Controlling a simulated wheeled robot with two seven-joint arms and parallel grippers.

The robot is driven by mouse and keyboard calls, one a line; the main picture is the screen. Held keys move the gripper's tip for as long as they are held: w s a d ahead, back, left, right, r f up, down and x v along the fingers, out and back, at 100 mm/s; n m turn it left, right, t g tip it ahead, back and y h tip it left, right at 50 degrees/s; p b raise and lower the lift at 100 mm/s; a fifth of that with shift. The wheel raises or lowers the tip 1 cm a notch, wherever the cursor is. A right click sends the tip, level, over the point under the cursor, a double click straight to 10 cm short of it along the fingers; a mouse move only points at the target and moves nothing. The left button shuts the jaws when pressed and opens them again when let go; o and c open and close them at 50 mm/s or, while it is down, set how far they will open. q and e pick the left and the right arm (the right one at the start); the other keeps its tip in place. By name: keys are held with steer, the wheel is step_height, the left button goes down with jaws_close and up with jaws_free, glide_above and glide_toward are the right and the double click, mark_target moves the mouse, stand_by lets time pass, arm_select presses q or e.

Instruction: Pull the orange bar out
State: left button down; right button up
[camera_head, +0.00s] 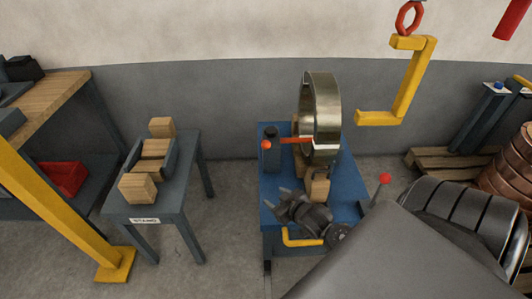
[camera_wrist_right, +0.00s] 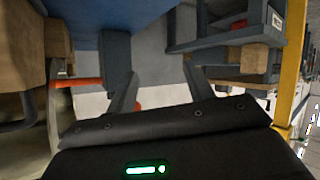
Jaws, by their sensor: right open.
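The orange bar (camera_head: 296,140) lies roughly level on the blue stand, running from near a dark post to the upright metal coil (camera_head: 321,105). In the right wrist view the orange bar (camera_wrist_right: 82,84) shows at the left, beside the coil's edge. My right gripper (camera_head: 276,197) is open and empty, in front of the bar and lower in the picture, apart from it. Its two dark fingers (camera_wrist_right: 160,70) show spread in the wrist view, with the bar to their left. My left gripper is not in view.
The blue stand (camera_head: 348,199) carries wooden blocks, a dark post (camera_head: 270,133) and a red-knobbed lever (camera_head: 384,178). A yellow hook (camera_head: 405,85) hangs at the upper right. A grey table (camera_head: 187,178) with wooden blocks stands left; floor between is clear.

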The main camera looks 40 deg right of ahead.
mark_target(266, 145)
steer(key=w+d+r+t, duration=0.5)
steer(key=d+r+t, duration=0.1)
steer(key=d+r, duration=0.2)
steer(key=w, duration=1)
steer(key=shift+w+b, duration=0.3)
jaws_close()
